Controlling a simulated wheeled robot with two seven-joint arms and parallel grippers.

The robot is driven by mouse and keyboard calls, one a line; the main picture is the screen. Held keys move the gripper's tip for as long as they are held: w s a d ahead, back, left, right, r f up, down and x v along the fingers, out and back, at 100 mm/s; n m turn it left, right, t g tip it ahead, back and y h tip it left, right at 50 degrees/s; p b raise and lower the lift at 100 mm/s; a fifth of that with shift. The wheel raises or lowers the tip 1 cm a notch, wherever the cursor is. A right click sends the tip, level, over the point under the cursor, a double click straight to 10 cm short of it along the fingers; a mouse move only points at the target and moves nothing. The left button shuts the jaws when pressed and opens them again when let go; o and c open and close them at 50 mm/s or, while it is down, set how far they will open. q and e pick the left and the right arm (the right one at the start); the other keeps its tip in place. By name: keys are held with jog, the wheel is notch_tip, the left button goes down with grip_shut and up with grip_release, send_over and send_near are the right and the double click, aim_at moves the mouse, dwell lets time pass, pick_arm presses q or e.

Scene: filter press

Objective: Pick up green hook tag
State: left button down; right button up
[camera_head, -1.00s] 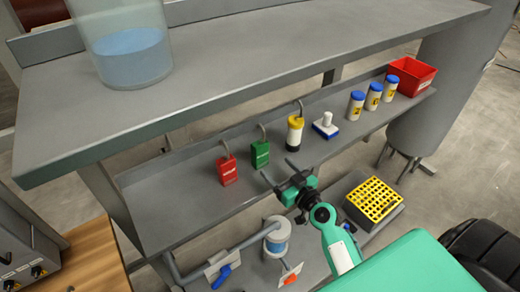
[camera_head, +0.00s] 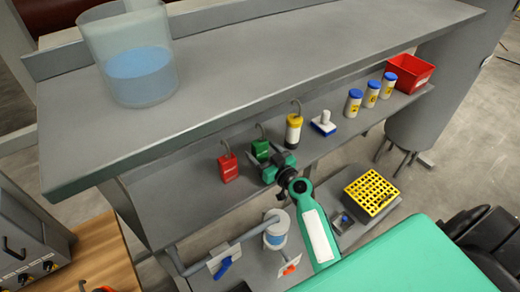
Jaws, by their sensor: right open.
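The green hook tag (camera_head: 261,150) is a small green block with a metal hook on top, upright on the lower grey shelf (camera_head: 185,212). My right gripper (camera_head: 268,160) is open at the front of the tag, its fingers close around or beside it. The gripper body hides the tag's lower part, and I cannot tell whether the fingers touch it. My left gripper is not in view.
A red hook tag (camera_head: 228,168) stands close on the left, and a yellow-white hooked cylinder (camera_head: 293,130) close on the right. A white-blue block (camera_head: 323,124), several blue-capped jars (camera_head: 371,93) and a red bin (camera_head: 409,74) follow. The upper shelf (camera_head: 250,75) overhangs behind.

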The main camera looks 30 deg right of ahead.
jog(key=shift+c, duration=0.4)
jog(key=c, duration=1)
jog(key=shift+r, duration=0.15)
